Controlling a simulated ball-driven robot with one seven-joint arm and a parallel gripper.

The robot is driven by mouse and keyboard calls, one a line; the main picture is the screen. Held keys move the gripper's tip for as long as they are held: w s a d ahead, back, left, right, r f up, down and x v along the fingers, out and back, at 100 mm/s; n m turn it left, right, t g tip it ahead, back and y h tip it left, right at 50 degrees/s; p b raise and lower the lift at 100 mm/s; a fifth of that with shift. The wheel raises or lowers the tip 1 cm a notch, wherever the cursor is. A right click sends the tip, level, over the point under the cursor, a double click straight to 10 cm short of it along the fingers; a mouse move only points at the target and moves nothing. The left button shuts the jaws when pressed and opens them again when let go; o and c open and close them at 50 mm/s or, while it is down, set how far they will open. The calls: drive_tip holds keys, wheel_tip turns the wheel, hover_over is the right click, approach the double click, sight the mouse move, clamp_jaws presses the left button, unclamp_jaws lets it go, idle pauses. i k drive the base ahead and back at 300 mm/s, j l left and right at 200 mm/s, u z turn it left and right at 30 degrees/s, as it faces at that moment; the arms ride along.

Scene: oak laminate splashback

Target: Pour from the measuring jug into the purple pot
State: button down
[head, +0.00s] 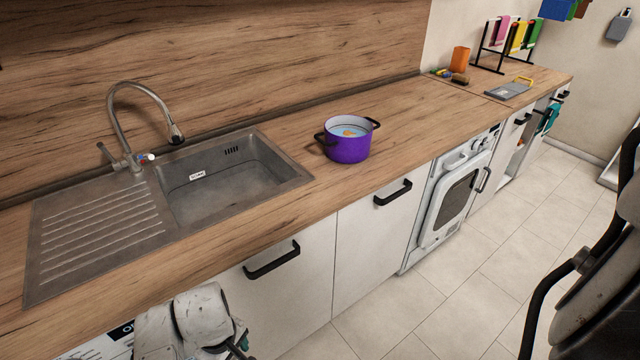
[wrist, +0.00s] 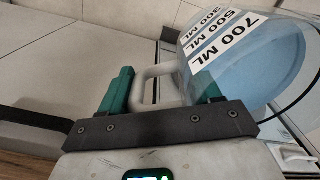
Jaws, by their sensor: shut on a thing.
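The purple pot (head: 347,148) stands upright on the wooden counter, right of the sink, in the head view. It has two dark handles and a light-blue inside with something orange in it. The measuring jug (wrist: 262,68) fills the upper right of the wrist view. It is clear, with ML labels and blue contents, and looks tilted in that view. My gripper (wrist: 163,90) is shut on the jug's pale handle (wrist: 150,90) between its green fingers. In the head view my wrist is at the bottom left, low in front of the counter, far from the pot. The jug is hidden there.
The sink (head: 225,180) with its tall curved tap (head: 145,95) lies left of the pot. Black handles (head: 272,260) jut from the cabinet fronts.

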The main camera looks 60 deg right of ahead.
sight(339, 147)
drive_tip(key=k+l+u, duration=0.1)
drive_tip(key=l+u, duration=0.15)
drive_tip(key=k+l, duration=0.15)
drive_tip(key=l, duration=0.2)
drive_tip(key=k+l, duration=0.1)
drive_tip(key=l, duration=0.3)
drive_tip(key=k+l, duration=0.15)
drive_tip(key=l, duration=0.2)
drive_tip(key=k+l, duration=0.1)
drive_tip(key=l, duration=0.3)
drive_tip(key=k+l, duration=0.15)
drive_tip(key=l, duration=0.2)
drive_tip(key=k+l, duration=0.15)
drive_tip(key=l, duration=0.25)
